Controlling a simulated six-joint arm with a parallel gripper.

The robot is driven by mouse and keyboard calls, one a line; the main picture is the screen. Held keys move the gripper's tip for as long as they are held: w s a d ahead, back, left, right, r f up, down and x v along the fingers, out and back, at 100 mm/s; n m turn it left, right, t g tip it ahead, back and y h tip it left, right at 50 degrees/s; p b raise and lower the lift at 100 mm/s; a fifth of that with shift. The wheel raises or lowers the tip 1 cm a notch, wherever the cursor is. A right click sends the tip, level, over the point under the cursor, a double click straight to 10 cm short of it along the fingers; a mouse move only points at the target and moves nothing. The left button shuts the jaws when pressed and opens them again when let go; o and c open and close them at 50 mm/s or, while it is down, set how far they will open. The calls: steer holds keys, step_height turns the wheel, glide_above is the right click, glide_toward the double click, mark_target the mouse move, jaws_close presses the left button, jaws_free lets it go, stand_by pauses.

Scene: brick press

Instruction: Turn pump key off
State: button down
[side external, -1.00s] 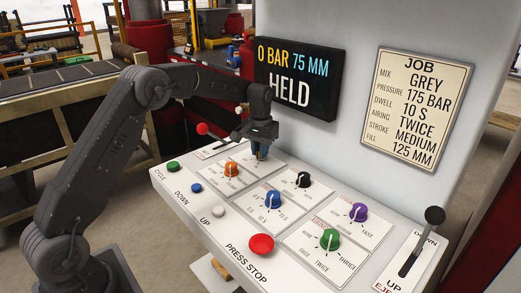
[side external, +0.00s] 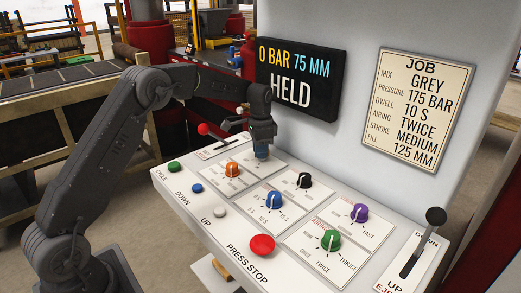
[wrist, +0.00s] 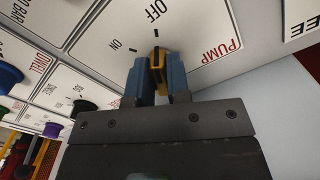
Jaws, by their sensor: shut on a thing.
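The pump key (wrist: 157,62) is a brass-yellow key on the white PUMP plate (wrist: 205,45), seen in the wrist view. Its visible end points up in that view, roughly at the tick under OFF; the ON mark is to the left. My gripper (wrist: 158,75) is shut on the key, with one blue finger on each side. In the side view my gripper (side external: 261,153) is down at the back left of the control panel (side external: 228,214), and its fingers hide the key there.
An orange knob (side external: 232,169), a black knob (side external: 304,180) and a blue knob (side external: 273,199) stand close to my gripper. Purple and green knobs are farther right. A red-tipped lever (side external: 203,129) is just left. The display (side external: 298,80) behind reads 0 BAR, 75 MM, HELD.

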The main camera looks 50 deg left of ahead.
steer(key=shift+m, duration=0.4)
steer(key=c, duration=1.1)
jaws_free()
step_height(320, 180, up, 14)
steer(key=shift+f, duration=0.1)
